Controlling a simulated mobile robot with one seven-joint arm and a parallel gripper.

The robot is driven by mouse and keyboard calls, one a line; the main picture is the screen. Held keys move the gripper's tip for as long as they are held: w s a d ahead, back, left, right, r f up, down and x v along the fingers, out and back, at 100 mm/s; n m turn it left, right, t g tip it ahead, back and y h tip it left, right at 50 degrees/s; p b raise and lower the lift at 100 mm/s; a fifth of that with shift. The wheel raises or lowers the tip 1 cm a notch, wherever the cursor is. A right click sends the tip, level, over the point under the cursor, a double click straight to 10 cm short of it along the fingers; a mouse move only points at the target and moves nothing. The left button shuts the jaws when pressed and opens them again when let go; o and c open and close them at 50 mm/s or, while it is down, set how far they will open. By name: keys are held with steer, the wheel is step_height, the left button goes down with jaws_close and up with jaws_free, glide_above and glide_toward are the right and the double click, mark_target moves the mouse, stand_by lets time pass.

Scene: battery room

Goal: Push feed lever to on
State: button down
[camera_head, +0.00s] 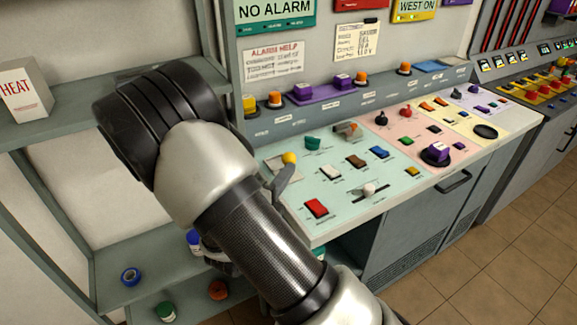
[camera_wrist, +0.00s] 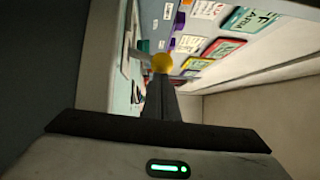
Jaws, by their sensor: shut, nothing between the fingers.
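A lever with a round yellow knob (camera_head: 289,158) stands at the left end of the pale green panel section. The knob also shows in the wrist view (camera_wrist: 162,63). No label reading "feed" can be made out, nor the lever's on and off marks. My gripper (camera_head: 284,175) is shut and empty, with its grey fingertips right by the yellow knob. In the wrist view the shut fingers (camera_wrist: 165,100) point at the knob and overlap its lower edge; I cannot tell whether they touch. My arm hides the rest of the gripper in the head view.
A rear ledge carries a purple block (camera_head: 303,91). A shelf (camera_head: 75,125) holds a white box (camera_head: 22,91) at left.

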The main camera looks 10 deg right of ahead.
mark_target(283, 161)
steer(key=r+p, duration=0.1)
steer(key=p, duration=0.1)
steer(key=w+r+n+p, duration=0.1)
steer(key=p, duration=0.1)
steer(key=r+n+g+y+p, duration=0.1)
steer(key=p, duration=0.2)
steer(key=shift+w+a, duration=0.25)
steer(key=shift+w, duration=0.1)
steer(key=p, duration=0.1)
steer(key=w+n+p, duration=0.1)
steer(key=p, duration=0.1)
steer(key=shift+w+a+r+g, duration=0.1)
steer(key=shift+a+r+g, duration=0.1)
steer(key=shift+g, duration=0.2)
steer(key=shift+w+a+f+n+g+y+p, duration=0.1)
steer(key=shift+w+n+g+y+p, duration=0.1)
steer(key=shift+w+n+p, duration=0.3)
steer(key=shift+w+a+n+g+y+p, duration=0.1)
steer(key=shift+n+g+p, duration=0.1)
steer(key=shift+p, duration=0.5)
steer(key=shift+w+a+f+p, duration=0.2)
steer(key=shift+w+p, duration=0.3)
steer(key=shift+w, duration=0.15)
steer(key=shift+w+a, duration=0.1)
steer(key=shift+w, duration=0.25)
steer(key=shift+w+a+r, duration=0.1)
